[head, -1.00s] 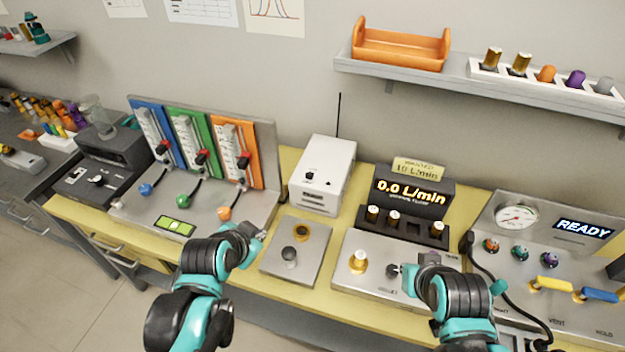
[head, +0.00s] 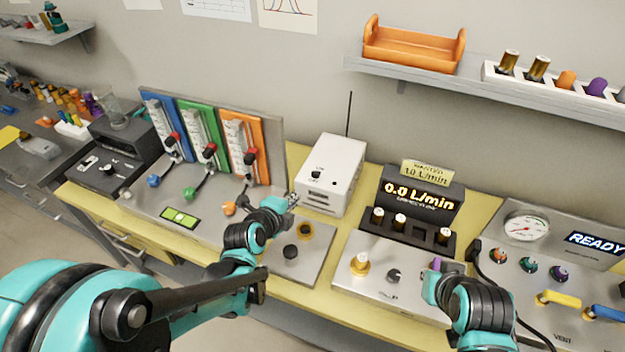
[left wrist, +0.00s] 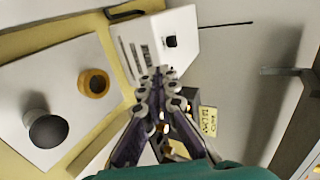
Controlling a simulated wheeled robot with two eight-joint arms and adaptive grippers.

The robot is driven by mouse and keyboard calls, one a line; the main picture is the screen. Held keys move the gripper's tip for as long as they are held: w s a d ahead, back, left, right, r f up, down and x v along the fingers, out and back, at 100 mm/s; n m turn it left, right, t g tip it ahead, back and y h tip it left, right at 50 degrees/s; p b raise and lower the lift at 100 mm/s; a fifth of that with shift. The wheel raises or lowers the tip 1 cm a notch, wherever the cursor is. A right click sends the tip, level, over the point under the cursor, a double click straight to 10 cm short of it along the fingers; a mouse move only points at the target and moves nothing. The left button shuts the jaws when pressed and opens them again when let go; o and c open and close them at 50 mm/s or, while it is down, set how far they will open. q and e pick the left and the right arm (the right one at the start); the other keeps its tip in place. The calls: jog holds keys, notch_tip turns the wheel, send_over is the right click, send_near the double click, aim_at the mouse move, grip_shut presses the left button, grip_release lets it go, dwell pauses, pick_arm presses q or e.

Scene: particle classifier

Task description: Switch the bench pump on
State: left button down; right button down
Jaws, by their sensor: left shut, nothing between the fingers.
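A white box (head: 331,178) with a black switch (head: 316,174) on its face and a thin antenna stands at the back of the yellow bench. I cannot read a label that names it the pump. My left gripper (head: 292,201) is shut and empty, just in front of the box's lower left. In the left wrist view the shut fingertips (left wrist: 158,74) lie in front of the box (left wrist: 170,55), and its black switch (left wrist: 170,41) shows beyond them. Contact cannot be told.
A plate with a black knob (head: 291,252) and a yellow ring (head: 306,230) lies below my left gripper. A flow display (head: 420,195) reads 0.0 L/min. A panel with coloured levers (head: 205,150) stands left. A gauge panel (head: 526,228) reads READY. A shelf (head: 430,82) hangs above.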

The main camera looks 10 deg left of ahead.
pick_arm(q)
jog(key=shift+w, duration=0.1)
jog(key=b, duration=0.3)
send_near(315, 173)
notch_tip(315, 173, down, 4)
jog(key=shift+w+f, duration=0.1)
jog(key=shift+f, duration=0.1)
jog(key=w, duration=0.2)
jog(key=w+b, duration=0.1)
jog(key=shift+w+d+f, duration=0.2)
jog(key=shift+w+d, duration=0.15)
jog(key=shift+d, duration=0.05)
jog(key=shift+w+d+r, duration=0.1)
jog(key=shift+w, duration=0.5)
jog(key=shift+w+d+b, duration=0.15)
jog(key=shift+w+b, duration=0.05)
jog(key=shift+w, duration=0.5)
jog(key=shift+w+d+b, duration=0.15)
jog(key=shift+w+b, duration=0.05)
jog(key=shift+w, duration=0.5)
jog(key=shift+s, duration=0.1)
